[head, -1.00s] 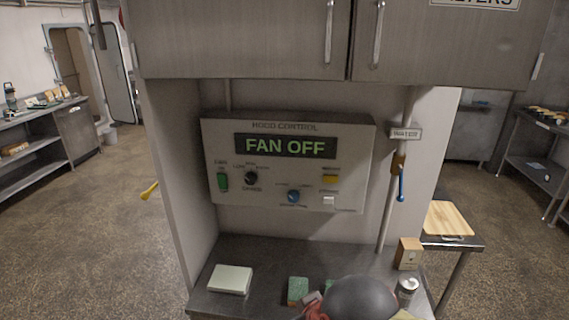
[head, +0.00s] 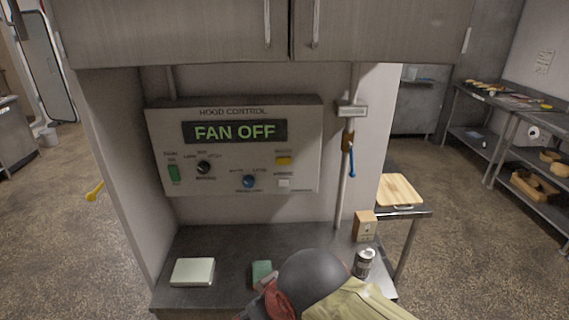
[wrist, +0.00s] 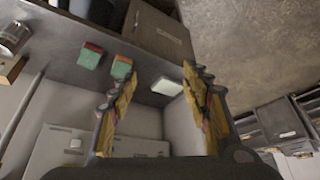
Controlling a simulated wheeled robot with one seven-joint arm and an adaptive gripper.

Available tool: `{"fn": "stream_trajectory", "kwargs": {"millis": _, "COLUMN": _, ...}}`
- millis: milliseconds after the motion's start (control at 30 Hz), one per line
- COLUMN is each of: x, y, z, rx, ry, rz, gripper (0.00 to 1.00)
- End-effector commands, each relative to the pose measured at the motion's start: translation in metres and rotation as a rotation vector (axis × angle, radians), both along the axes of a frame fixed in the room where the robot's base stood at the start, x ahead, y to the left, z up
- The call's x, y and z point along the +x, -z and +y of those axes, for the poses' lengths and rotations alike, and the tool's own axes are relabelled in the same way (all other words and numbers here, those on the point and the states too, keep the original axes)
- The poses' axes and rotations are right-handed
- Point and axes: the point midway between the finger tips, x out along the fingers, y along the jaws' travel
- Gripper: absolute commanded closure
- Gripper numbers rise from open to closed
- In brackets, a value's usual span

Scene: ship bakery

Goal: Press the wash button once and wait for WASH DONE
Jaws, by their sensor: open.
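The grey hood control panel (head: 235,178) is on the wall in the head view, and its display (head: 235,132) reads FAN OFF in green. The small labels are too blurred to say which is the wash button. In the wrist view my gripper (wrist: 162,88) is open and empty, apart from the panel, which shows inverted low in the picture. In the head view my dark wrist hides part of the counter.
A pale box (head: 193,272) and a green sponge (head: 262,271) lie on the steel counter (head: 215,242). A can (head: 363,263) and a small carton (head: 365,226) stand at its right. A pipe with a blue-handled valve (head: 351,160) runs beside the panel. Cabinets (head: 180,32) hang above.

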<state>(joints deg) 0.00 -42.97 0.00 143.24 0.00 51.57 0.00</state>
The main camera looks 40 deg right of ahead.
Motion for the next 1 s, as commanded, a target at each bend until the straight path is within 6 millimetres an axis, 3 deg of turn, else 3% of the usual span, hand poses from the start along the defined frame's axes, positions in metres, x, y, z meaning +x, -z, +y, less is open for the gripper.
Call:
{"fn": "stream_trajectory", "kwargs": {"millis": 800, "x": 0.0, "y": 0.0, "z": 0.0, "rx": 0.0, "ry": 0.0, "rz": 0.0, "gripper": 1.0}}
{"fn": "stream_trajectory", "kwargs": {"millis": 1000, "x": 0.0, "y": 0.0, "z": 0.0, "rx": 0.0, "ry": 0.0, "rz": 0.0, "gripper": 1.0}}
